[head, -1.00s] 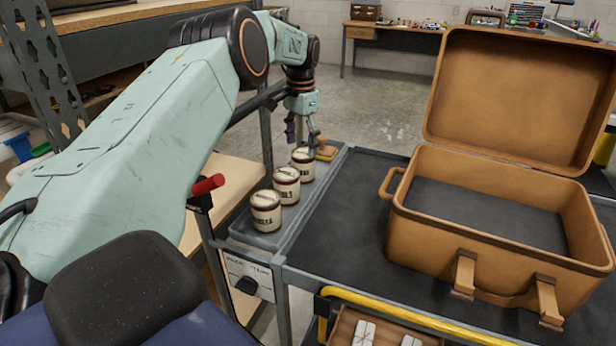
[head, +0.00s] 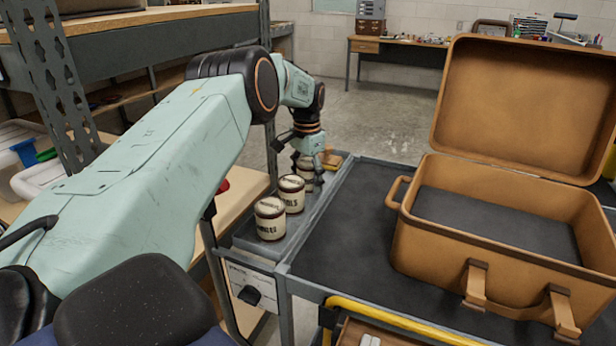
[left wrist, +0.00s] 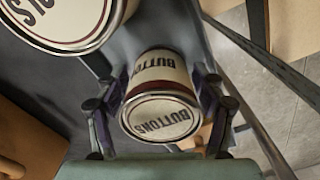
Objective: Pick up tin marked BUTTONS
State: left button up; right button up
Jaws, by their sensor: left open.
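The tin marked BUTTONS (left wrist: 160,118) is cream with dark red bands, and its labelled lid faces the left wrist camera. In the head view it is the farthest of three tins (head: 305,166), partly hidden by my gripper. My left gripper (head: 307,175) is open over it from above, with one finger on each side of the tin. In the left wrist view the fingers stand beside the tin; I cannot tell whether they touch it. My right gripper is not in view.
Two similar tins, the middle one (head: 291,194) and the nearest one (head: 270,219), stand in the same grey tray (head: 245,240). A brown wooden item (head: 332,160) lies behind the BUTTONS tin. An open tan suitcase (head: 440,238) stands on the dark cart top (head: 345,235).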

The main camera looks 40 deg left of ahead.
pick_arm(q)
jog(key=shift+c, duration=0.2)
jog(key=shift+w+f, duration=0.1)
jog(key=c, duration=1.2)
